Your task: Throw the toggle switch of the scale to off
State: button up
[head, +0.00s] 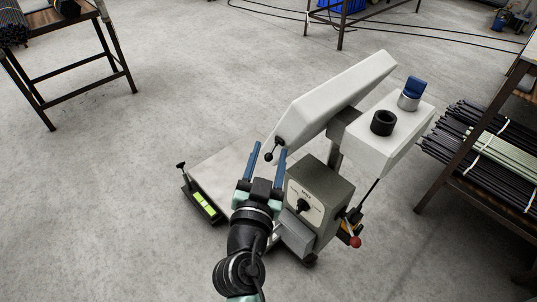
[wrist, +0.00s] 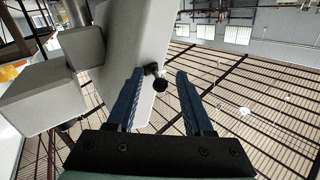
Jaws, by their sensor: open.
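The scale has a pale platform (head: 222,166) low on the floor and a tilted white housing (head: 335,92) above it. A small toggle switch (head: 269,156) with a black ball tip sticks out of the housing's lower left end. In the wrist view the switch's black ball (wrist: 160,87) lies between my two blue fingers, with a gap on each side. My gripper (head: 268,150) is open and empty, its fingertips at about the switch in the picture. I see no contact. The white housing (wrist: 137,45) also fills the upper middle of the wrist view.
A grey box with a black rotary knob (head: 303,205) stands right of my gripper. A red-balled lever (head: 355,242) is below it.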

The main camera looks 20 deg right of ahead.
grip_shut()
